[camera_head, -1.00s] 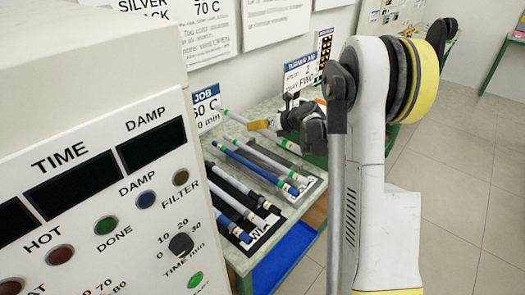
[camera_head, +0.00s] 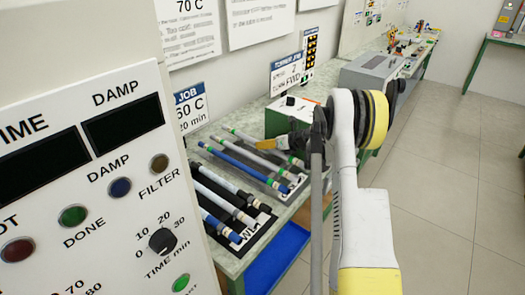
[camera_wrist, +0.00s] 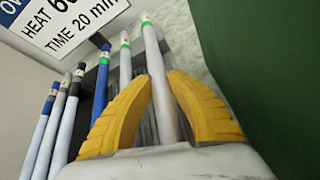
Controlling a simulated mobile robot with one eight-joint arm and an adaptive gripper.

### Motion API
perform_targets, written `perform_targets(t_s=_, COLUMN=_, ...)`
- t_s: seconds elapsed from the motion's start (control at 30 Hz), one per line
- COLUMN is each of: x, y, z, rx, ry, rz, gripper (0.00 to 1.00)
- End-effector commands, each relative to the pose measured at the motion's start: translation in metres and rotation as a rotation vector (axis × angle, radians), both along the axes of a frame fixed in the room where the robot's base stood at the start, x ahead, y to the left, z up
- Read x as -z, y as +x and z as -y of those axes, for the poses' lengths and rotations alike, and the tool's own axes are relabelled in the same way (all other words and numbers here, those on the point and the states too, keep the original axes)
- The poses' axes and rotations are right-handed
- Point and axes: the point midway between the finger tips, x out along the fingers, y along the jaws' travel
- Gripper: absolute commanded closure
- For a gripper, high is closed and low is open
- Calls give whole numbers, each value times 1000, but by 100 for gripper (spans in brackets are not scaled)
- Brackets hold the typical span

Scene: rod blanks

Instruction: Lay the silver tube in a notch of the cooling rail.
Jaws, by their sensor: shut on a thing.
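My gripper (camera_head: 262,145) reaches over the tubes on the bench. In the wrist view its two yellow fingers (camera_wrist: 157,84) are shut on a silver tube (camera_wrist: 155,58), one on each side. This tube has a green band near its far end. In the head view the tube's far part (camera_head: 240,134) shows left of the fingers, and the gripper hides its middle. It lies alongside another green-banded tube (camera_wrist: 125,62) and a blue tube (camera_wrist: 102,75). A dark ribbed rack (camera_wrist: 113,108) shows beneath. I cannot tell whether the silver tube touches it, nor which rack is the cooling rail.
A second dark rack (camera_head: 259,231) nearer the front holds several tubes with blue or black ends. A green box (camera_head: 287,116) stands behind my gripper. A panel with knobs (camera_head: 110,190) fills the left. A blue tray (camera_head: 278,255) sits below the bench edge.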

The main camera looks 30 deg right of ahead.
Motion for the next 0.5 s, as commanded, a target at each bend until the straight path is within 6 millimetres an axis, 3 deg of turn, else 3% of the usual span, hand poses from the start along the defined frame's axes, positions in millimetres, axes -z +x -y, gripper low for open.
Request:
perform_targets(t_s=0.07, x=13, y=0, z=0, rx=0, ry=0, rz=0, gripper=100)
perform_targets(t_s=0.37, x=13, y=0, z=0, rx=0, ry=0, rz=0, gripper=100)
perform_targets(t_s=0.4, x=14, y=0, z=0, rx=0, ry=0, rz=0, gripper=75)
perform_targets(t_s=0.47, x=13, y=0, z=0, rx=0, ry=0, rz=0, gripper=60)
perform_targets(t_s=0.5, x=13, y=0, z=0, rx=0, ry=0, rz=0, gripper=60)
